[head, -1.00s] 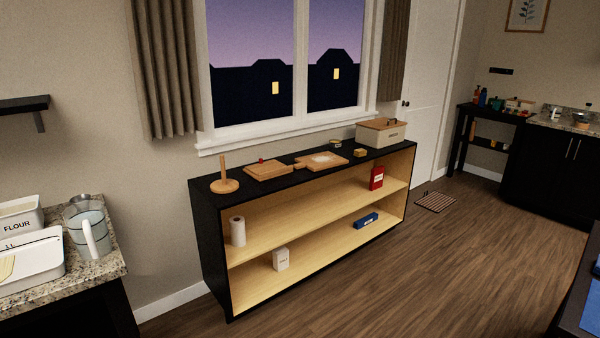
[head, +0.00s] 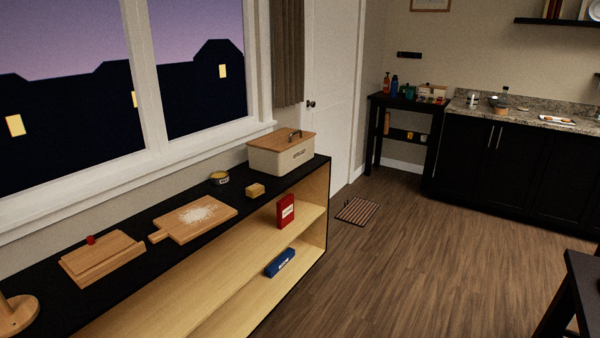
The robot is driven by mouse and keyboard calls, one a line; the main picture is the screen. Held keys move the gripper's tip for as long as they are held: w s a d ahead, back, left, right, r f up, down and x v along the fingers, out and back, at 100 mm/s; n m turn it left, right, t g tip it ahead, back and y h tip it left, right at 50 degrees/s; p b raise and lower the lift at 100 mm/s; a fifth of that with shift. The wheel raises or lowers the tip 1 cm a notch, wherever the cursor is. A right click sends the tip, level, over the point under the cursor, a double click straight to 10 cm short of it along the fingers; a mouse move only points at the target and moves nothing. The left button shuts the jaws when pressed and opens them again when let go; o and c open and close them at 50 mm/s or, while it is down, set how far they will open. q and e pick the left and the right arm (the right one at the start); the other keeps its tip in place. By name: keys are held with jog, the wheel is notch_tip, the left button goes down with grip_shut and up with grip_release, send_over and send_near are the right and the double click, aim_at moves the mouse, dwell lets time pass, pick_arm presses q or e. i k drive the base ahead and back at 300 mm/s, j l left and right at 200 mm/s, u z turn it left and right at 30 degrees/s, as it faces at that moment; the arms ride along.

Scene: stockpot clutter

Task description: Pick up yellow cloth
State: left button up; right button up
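I do not see a yellow cloth that I can make out in the head view. A small yellowish block (head: 255,190) lies on the black top of the low shelf unit, but it looks like a solid block, not a cloth. Neither of my grippers is in view.
The low shelf unit (head: 318,172) runs along the window wall, with a bread bin (head: 281,156), a floured board (head: 195,218) and a wooden board (head: 102,258) on top. A dark side table (head: 372,140) and counter (head: 480,160) stand at the back. Wooden floor (head: 400,270) is clear between, with a striped mat (head: 357,211).

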aim_at(254, 190)
jog(key=i+l, duration=0.1)
jog(key=i, duration=0.7)
jog(key=i+l+z, duration=0.15)
jog(key=i, duration=0.6)
